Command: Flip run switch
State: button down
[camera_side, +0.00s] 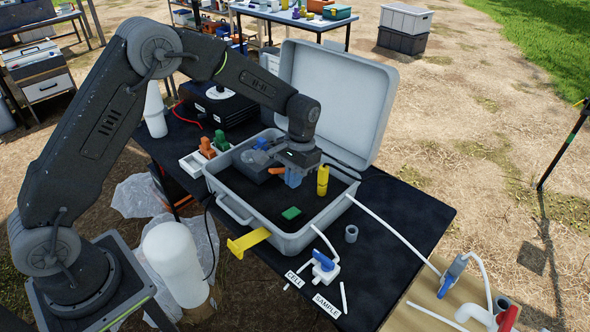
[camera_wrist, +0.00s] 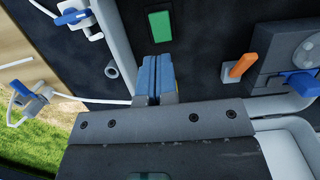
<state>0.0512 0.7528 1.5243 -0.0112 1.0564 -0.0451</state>
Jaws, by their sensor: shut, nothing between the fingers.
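The pump case (camera_side: 233,206) stands open on the black table, with its lid up at the back. A green rectangular switch (camera_side: 291,213), likely the run switch, sits on the dark panel inside the case. It also shows in the wrist view (camera_wrist: 160,26), just beyond my fingertips. Its tilt is too small to tell. My gripper (camera_side: 294,178) has blue fingers pressed together with nothing between them. It is above the panel, apart from the green switch and behind it in the side view. The closed fingers show in the wrist view (camera_wrist: 157,72).
An orange lever (camera_wrist: 240,67) and a blue knob (camera_wrist: 302,83) are on the panel near my gripper. A yellow cylinder (camera_side: 323,181) stands close to its right. A blue-handled valve (camera_side: 325,262) with white tubing lies in front of the case.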

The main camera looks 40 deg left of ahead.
aim_at(288, 214)
jog(key=f, duration=0.3)
jog(key=s+f, duration=0.1)
jog(key=f, duration=0.5)
jog(key=shift+s, duration=0.4)
